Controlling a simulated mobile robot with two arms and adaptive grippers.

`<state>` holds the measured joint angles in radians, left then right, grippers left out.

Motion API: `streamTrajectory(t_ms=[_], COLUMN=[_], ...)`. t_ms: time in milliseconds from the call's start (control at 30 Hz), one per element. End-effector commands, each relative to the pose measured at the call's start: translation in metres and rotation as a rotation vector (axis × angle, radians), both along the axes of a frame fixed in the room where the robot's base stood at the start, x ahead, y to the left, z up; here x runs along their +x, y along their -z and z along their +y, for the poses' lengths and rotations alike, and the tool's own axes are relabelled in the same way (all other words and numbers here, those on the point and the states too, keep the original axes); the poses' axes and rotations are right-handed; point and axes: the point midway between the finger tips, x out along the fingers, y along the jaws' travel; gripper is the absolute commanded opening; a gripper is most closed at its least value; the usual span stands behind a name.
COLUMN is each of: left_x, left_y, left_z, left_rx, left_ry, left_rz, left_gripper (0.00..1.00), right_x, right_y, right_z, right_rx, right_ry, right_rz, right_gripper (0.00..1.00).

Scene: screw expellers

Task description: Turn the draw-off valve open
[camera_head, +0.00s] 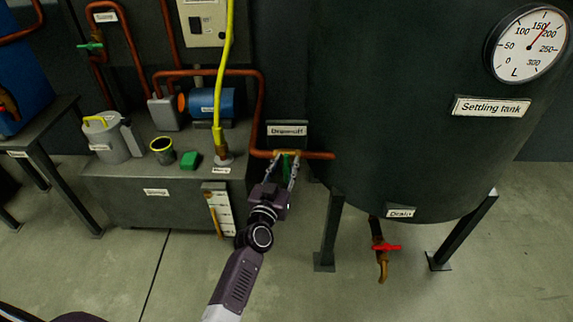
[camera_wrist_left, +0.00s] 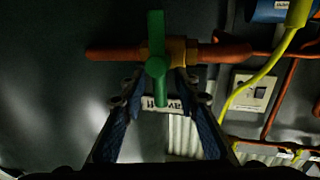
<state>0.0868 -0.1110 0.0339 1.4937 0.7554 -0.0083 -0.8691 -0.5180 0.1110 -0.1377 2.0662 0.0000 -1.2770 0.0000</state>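The draw-off valve has a green handle (camera_head: 286,167) and a brass body (camera_wrist_left: 178,52) on a copper pipe beside the tank, under the "Draw-off" label (camera_head: 287,129). In the left wrist view the green handle (camera_wrist_left: 156,45) stands upright in the picture, across the horizontal pipe (camera_wrist_left: 222,52). My left gripper (camera_head: 285,161) is at the valve with its fingers spread. In the wrist view the left gripper (camera_wrist_left: 160,86) has one finger on each side of the handle's lower end, with visible gaps. I cannot tell whether either finger touches it. My right gripper is not in view.
The dark settling tank (camera_head: 400,110) with a gauge (camera_head: 528,45) stands on legs at the right. A red-handled drain valve (camera_head: 386,247) hangs below it. A grey bench (camera_head: 125,195) with a can (camera_head: 105,140) and blue motor (camera_head: 212,102) is at left. A yellow hose (camera_head: 221,80) rises nearby.

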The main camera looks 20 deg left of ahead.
Motion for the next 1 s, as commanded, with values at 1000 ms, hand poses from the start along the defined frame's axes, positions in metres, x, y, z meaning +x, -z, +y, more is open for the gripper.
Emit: streamTrajectory(t_ms=[1000], left_x=[0.0059], left_y=[0.0015], left_z=[0.0004], left_rx=[-0.017], left_ry=[0.001], left_rz=[-0.003], left_gripper=[0.00], right_x=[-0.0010], right_y=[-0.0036], right_z=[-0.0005], right_rx=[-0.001], right_ry=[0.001], right_rz=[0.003], right_gripper=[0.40])
